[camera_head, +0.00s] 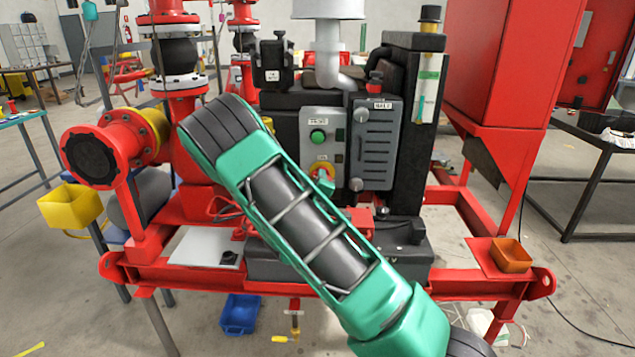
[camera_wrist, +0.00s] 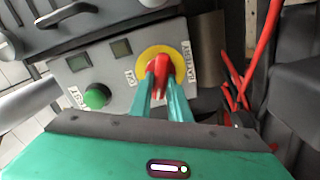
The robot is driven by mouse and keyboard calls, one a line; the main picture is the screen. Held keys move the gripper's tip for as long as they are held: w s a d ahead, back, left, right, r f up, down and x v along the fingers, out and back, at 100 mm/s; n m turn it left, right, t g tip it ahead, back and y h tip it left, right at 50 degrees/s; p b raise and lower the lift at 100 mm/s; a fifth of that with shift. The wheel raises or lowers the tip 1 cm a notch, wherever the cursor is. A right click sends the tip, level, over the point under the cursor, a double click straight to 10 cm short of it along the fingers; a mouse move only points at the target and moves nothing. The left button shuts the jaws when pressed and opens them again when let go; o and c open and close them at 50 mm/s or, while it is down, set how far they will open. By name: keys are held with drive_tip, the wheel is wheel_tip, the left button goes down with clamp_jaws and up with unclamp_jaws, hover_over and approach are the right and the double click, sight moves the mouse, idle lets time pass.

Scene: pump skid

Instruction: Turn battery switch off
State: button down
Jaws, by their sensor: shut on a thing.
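The battery switch is a red handle (camera_wrist: 158,67) on a round yellow plate (camera_wrist: 174,54), mounted on a grey control panel (camera_wrist: 119,75). Lettering reading "ON" and a "BATTERY" label sit beside the plate. My gripper (camera_wrist: 161,92) has its two teal fingers shut on the handle, one on each side. The handle's exact angle is hard to tell.
A green button (camera_wrist: 97,96) is on the same panel, left of the switch in the wrist view. Red cables (camera_wrist: 262,50) hang close on the right there. In the head view, a dark vented box (camera_head: 374,140) stands right of the panel, within the red skid frame (camera_head: 455,283).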

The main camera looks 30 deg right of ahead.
drive_tip(key=shift+w+a+f+n, duration=0.1)
drive_tip(key=shift+a+f+n, duration=0.1)
drive_tip(key=shift+n, duration=1)
drive_tip(key=shift+w+a+f+n, duration=0.1)
drive_tip(key=shift+a+n, duration=0.1)
drive_tip(key=shift+n, duration=1)
drive_tip(key=c, duration=1.7)
unclamp_jaws()
drive_tip(key=shift+o, duration=0.2)
drive_tip(key=shift+s+d, duration=0.1)
drive_tip(key=shift+d, duration=0.05)
drive_tip(key=shift+s, duration=0.1)
drive_tip(key=v, duration=1)
drive_tip(key=shift+s+a, duration=0.1)
drive_tip(key=shift+a, duration=0.2)
